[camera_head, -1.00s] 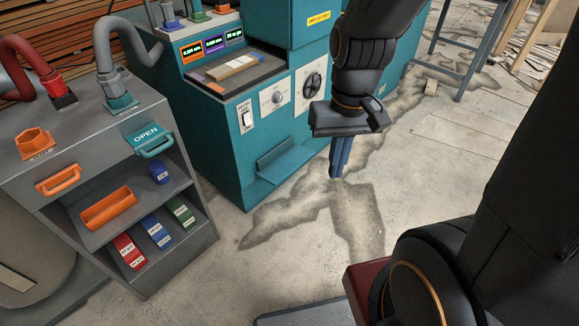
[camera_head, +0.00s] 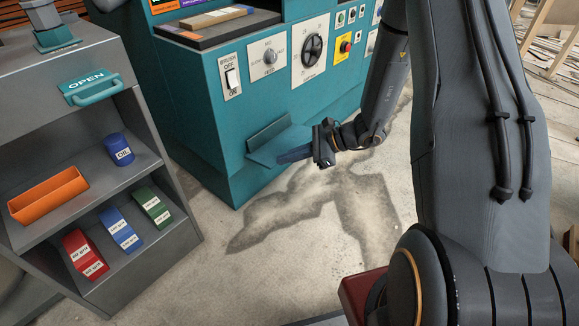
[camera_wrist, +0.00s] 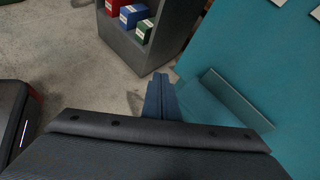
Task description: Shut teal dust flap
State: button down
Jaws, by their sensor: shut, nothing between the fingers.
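The teal dust flap (camera_head: 264,157) juts out from the low front of the teal machine, with an upright teal plate (camera_head: 268,133) behind it. In the wrist view the flap (camera_wrist: 198,106) lies just right of my fingers, with the upright plate (camera_wrist: 236,97) further right. My gripper (camera_head: 284,158) is shut and empty, its blue fingers pointing left at the flap's right end. The fingers also show in the wrist view (camera_wrist: 160,85). They overlap the flap's edge in the head view; I cannot tell whether they touch it.
The teal machine (camera_head: 210,140) carries a brush switch (camera_head: 231,82) and dials above the flap. The stained concrete floor (camera_head: 290,260) before the machine is clear.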

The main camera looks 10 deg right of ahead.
aim_at(283, 148)
jog(key=w+d+f+m+t+h+b, duration=0.1)
jog(key=w+d+f+m+t+b, duration=0.4)
jog(key=f, duration=0.4)
jog(key=w+d+f+m+t+h+b, duration=0.2)
jog(key=w+d+f+m+b, duration=0.15)
jog(key=w+d+f, duration=0.5)
jog(key=w+a+f+b, duration=0.3)
jog(key=w+a+f, duration=0.25)
jog(key=a, duration=0.25)
jog(key=shift+w+d+r+b, duration=0.15)
jog(key=shift+r+b, duration=0.1)
jog(key=shift+r, duration=1.05)
jog(key=shift+d+r+b, duration=0.1)
jog(key=shift+r+b, duration=0.15)
jog(key=shift+r, duration=1.05)
